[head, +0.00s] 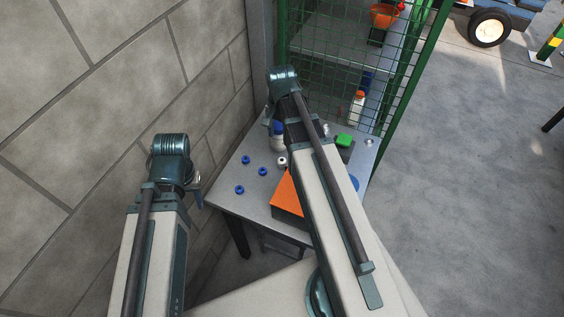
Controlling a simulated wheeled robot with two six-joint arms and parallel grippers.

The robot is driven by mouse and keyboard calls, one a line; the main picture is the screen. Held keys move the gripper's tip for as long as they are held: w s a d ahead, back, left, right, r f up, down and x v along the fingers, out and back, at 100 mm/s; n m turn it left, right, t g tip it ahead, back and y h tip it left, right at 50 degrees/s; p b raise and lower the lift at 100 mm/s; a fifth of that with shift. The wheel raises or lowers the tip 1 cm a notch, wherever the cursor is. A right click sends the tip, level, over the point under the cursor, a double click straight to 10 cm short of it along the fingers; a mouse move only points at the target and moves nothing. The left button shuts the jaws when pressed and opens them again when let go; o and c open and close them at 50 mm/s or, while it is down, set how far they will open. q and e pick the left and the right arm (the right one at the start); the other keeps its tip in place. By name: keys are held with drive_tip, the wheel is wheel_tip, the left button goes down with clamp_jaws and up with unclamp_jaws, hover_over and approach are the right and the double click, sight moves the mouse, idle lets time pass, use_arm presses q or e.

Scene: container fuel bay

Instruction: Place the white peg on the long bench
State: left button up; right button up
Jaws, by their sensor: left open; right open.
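A small white peg-like piece (282,161) stands on a grey metal table, beside several small blue pieces (262,171). It looks like the white peg, but it is small in the picture. My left gripper (195,182) is open and hangs left of the table's near-left corner, mostly hidden by its wrist. My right gripper (270,117) is open above the back of the table, near a white bottle with a blue cap (278,141); its fingers are largely hidden by my arm. I cannot tell whether this table (225,192) is the long bench.
An orange-topped box (287,196) is partly hidden under my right arm. A green mesh cage (340,40) rises behind, with a white orange-capped bottle (356,107) inside. A block wall (110,80) bounds the left. Open floor (470,180) lies right.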

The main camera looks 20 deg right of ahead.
sight(282, 160)
wheel_tip(282, 160, down, 8)
drive_tip(key=b, duration=0.8)
drive_tip(key=shift+f, duration=0.25)
drive_tip(key=f+b, duration=0.5)
drive_tip(key=shift+s+f, duration=0.1)
drive_tip(key=shift+s, duration=0.25)
clamp_jaws()
